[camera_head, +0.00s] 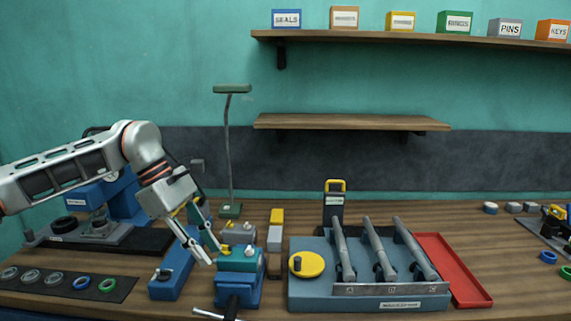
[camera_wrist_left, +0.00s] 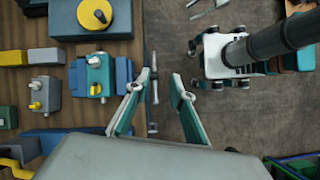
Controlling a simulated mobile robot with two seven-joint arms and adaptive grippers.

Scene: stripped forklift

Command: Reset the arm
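My left arm comes in from the left in the head view, bent at the elbow, with its left gripper (camera_head: 212,254) pointing down beside the blue vise (camera_head: 238,287). A teal block with a yellow knob (camera_head: 238,261) sits at the top of the vise. My right gripper is in neither view.
A blue-grey tray (camera_head: 370,303) holds a yellow round part (camera_head: 306,264) and three grey handles. A red tray (camera_head: 455,272) lies right of it. A lamp (camera_head: 230,150) stands behind. A shelf (camera_head: 350,122) hangs above.

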